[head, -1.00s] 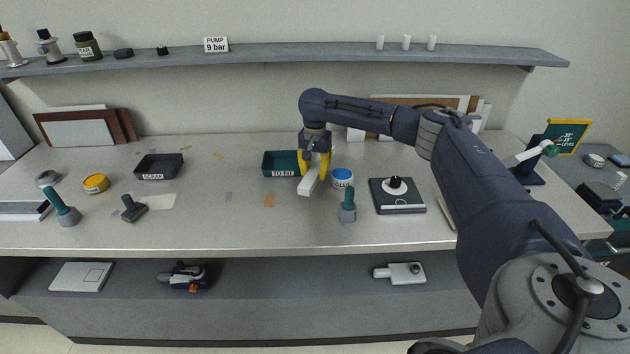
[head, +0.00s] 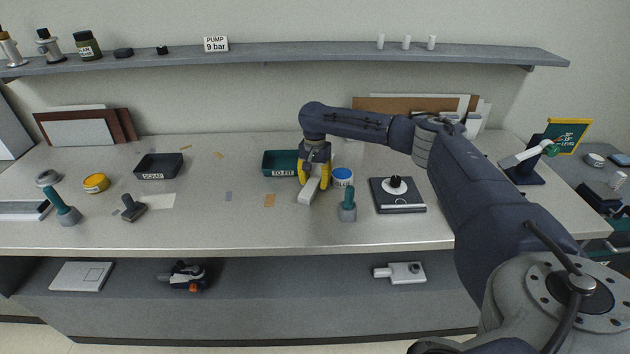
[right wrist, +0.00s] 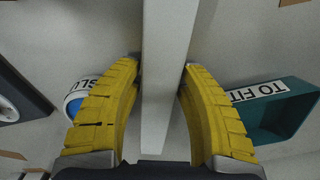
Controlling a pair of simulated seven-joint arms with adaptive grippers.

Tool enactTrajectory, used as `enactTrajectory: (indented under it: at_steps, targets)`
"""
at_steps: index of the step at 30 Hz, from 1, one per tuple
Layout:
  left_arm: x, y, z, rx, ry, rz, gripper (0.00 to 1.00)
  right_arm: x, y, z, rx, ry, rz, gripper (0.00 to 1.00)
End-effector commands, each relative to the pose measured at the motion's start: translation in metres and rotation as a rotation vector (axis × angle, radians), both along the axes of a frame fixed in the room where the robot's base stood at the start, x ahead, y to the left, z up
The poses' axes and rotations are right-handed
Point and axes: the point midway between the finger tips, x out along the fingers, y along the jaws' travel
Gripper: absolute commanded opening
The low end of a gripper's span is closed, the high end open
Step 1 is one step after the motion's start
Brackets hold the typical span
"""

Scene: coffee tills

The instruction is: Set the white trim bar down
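The white trim bar (head: 307,194) is a short, pale, square-edged stick, low over the bench (head: 240,222) in front of the TO FIT tray. I cannot tell whether it touches the bench top. My right gripper (head: 314,183) points down with its yellow fingers on both sides of the bar. In the right wrist view the bar (right wrist: 168,45) runs between the fingertips of the gripper (right wrist: 161,70), which close against its sides. The bar's far end is cut off there. My left gripper is not in view.
The teal TO FIT tray (head: 282,154) stands just behind left of the bar. The GLUE tub (head: 343,179) and a teal-handled tool (head: 348,205) stand close on its right. A dark square device (head: 410,206) is further right.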

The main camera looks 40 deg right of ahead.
Motion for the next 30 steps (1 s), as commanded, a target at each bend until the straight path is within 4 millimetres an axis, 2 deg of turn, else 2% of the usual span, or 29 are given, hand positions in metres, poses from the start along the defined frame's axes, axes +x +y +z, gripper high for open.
enactTrajectory:
  at_steps: [5,8,21,29,30]
  targets:
    - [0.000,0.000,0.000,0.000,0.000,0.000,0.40,0.000,0.000,0.004,0.000,-0.001,0.000,0.40]
    - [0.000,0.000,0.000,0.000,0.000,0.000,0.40,0.001,-0.001,0.014,-0.001,-0.002,0.001,0.40]
    - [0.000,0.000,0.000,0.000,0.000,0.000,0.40,0.001,0.000,0.088,0.000,-0.002,0.000,0.40]
    - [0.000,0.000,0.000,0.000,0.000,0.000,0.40,0.000,0.000,0.116,0.000,-0.001,-0.001,0.40]
    - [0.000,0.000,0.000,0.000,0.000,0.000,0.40,0.000,0.000,0.118,0.001,-0.001,0.000,0.47]
